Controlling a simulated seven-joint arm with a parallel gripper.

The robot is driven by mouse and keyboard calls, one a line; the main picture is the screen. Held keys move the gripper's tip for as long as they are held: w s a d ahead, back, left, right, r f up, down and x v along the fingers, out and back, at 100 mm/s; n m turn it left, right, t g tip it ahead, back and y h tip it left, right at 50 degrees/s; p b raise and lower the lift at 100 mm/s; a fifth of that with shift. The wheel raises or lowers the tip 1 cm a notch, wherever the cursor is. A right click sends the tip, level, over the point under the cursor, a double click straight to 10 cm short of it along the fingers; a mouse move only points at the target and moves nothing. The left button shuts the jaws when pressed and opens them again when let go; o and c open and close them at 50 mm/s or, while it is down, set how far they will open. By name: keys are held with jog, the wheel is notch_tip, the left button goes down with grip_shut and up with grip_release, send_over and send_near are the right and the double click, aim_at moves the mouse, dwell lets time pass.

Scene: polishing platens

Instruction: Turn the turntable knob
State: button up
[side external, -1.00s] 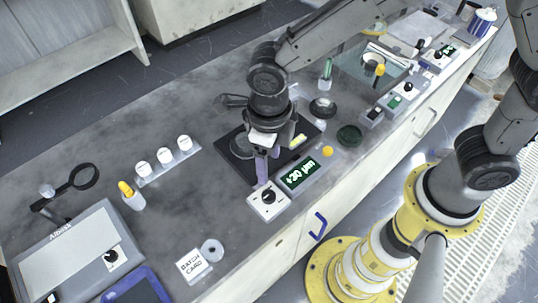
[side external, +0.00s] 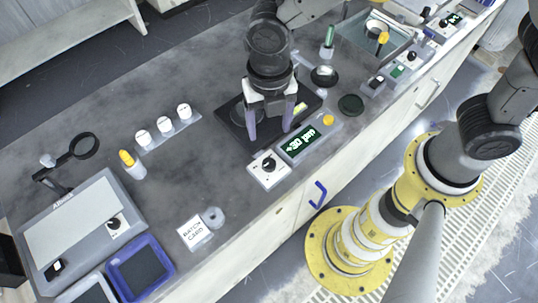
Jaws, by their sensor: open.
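A dark round knob (side external: 268,164) sits on a small white box at the bench's front edge, beside a grey display unit (side external: 301,143) with green digits. My gripper (side external: 269,124) points down with its two purple-grey fingers apart and nothing between them.
A yellow button (side external: 328,120) is on the display unit. A dark round pad (side external: 351,105) lies right of it. Several white-capped jars (side external: 164,125) stand in a rack at left. A batch card (side external: 194,232) stands at front left. Bare bench lies left of the knob box.

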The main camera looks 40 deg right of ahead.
aim_at(269, 163)
notch_tip(269, 163, down, 14)
jog(key=n, duration=3.4)
grip_shut()
